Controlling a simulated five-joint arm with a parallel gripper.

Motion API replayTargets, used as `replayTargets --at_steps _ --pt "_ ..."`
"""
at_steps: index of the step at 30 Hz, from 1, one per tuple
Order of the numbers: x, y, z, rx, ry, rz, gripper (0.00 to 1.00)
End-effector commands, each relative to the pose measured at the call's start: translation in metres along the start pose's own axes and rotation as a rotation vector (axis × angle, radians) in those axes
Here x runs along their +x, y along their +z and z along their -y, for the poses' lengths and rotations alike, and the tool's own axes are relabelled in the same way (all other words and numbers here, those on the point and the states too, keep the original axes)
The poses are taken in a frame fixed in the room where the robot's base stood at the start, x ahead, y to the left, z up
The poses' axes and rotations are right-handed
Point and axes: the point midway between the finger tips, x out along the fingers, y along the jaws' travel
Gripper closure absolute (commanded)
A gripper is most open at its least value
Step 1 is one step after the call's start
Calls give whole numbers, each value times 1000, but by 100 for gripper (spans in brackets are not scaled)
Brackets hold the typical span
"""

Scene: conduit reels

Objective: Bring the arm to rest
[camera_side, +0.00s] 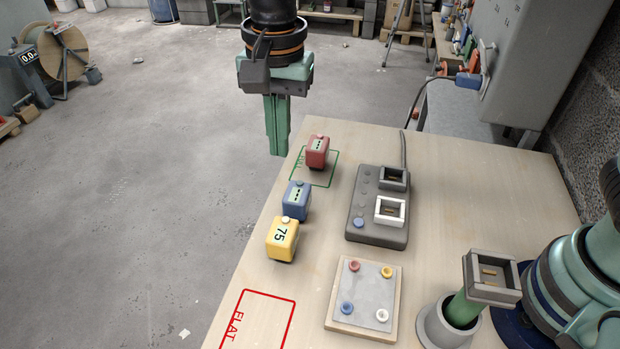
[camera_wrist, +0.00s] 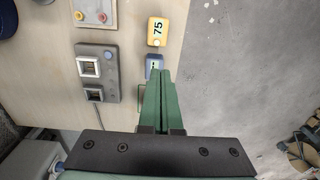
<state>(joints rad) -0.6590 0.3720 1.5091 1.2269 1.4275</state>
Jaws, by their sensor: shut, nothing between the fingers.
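My gripper (camera_side: 277,152) is shut and empty. In the side view it hangs in the air with its green fingers pointing down, at the far left edge of the table (camera_side: 440,170). In the wrist view the closed fingers (camera_wrist: 164,72) cover part of the blue block and hide the red one. A red block (camera_side: 317,152) stands in the green outlined area. A blue block (camera_side: 296,200) and a yellow block (camera_side: 282,240) marked 75 stand in front of it; the yellow block (camera_wrist: 157,31) also shows in the wrist view.
A grey charger-like unit (camera_side: 377,215) with two sockets stands mid-table, its cable running back. A board with several coloured knobs (camera_side: 363,290) lies in front of it. A green post with a socket head (camera_side: 465,305) stands at right. The red outlined area (camera_side: 262,315) is empty.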

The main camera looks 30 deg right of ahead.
Motion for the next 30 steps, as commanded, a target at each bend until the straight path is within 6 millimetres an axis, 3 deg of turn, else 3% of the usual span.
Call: replayTargets --at_steps 5,9,15,24,30 --pt "-25 -38 -31 -92 -66 -23 100" --pt "-44 -73 -71 -214 -126 -70 100" --pt "-60 -109 -134 -391 -187 -172 100" --pt "-56 -135 -222 -640 -192 -362 100" --pt "-48 -139 -250 -737 -167 -437 100"
